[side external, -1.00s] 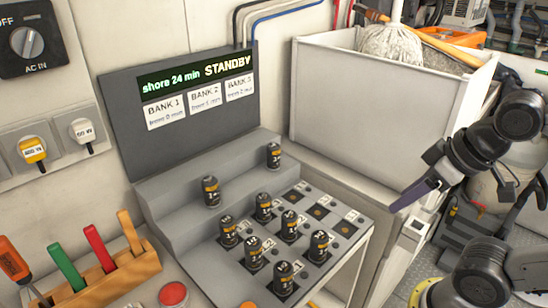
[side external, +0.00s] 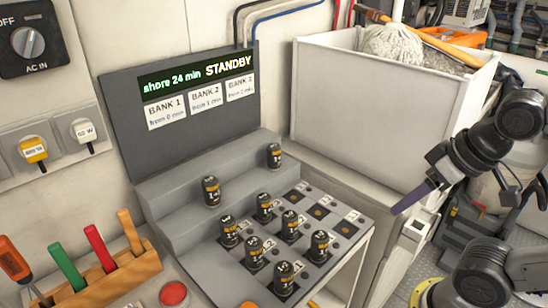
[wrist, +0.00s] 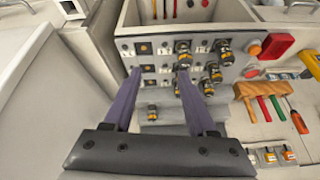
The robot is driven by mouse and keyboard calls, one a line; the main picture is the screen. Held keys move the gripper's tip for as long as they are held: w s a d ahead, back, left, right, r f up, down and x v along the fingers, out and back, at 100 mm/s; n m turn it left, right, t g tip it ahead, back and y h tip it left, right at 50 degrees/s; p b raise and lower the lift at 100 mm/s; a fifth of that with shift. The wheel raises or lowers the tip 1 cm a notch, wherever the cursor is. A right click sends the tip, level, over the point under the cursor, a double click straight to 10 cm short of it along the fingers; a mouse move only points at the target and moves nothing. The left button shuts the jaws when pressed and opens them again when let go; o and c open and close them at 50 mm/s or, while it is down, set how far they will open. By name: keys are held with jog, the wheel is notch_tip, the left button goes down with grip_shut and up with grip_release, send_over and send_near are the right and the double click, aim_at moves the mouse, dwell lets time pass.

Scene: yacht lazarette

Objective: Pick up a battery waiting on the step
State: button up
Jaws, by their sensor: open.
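Two dark batteries with orange bands stand upright on the grey step (side external: 240,180): one battery (side external: 211,191) left of the middle and one battery (side external: 274,156) at the right end. Several more batteries (side external: 290,226) stand in the sockets of the lower panel (side external: 338,232). My gripper (side external: 397,211) is to the right of the panel, apart from every battery. In the wrist view my gripper (wrist: 158,76) has its two purple fingers spread with nothing held, and a battery (wrist: 152,110) shows between and beyond them.
A grey display board (side external: 185,105) reading STANDBY rises behind the step. A white bin (side external: 370,115) with a mop head stands behind right. An orange rack (side external: 105,280) of coloured handles and a red button (side external: 173,293) are at front left. Several right-hand sockets are empty.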

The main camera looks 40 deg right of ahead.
jog(key=w+r+m+g, duration=0.1)
jog(key=w+r+m, duration=1.1)
jog(key=r, duration=0.4)
jog(key=m+g, duration=0.4)
jog(key=m, duration=0.1)
send_over(274, 157)
jog(key=w+d, duration=0.1)
notch_tip(274, 157, down, 13)
jog(key=f, duration=0.9)
jog(key=shift+w+d, duration=0.2)
jog(key=shift+f, duration=3.25)
jog(key=shift+r, duration=0.1)
grip_shut()
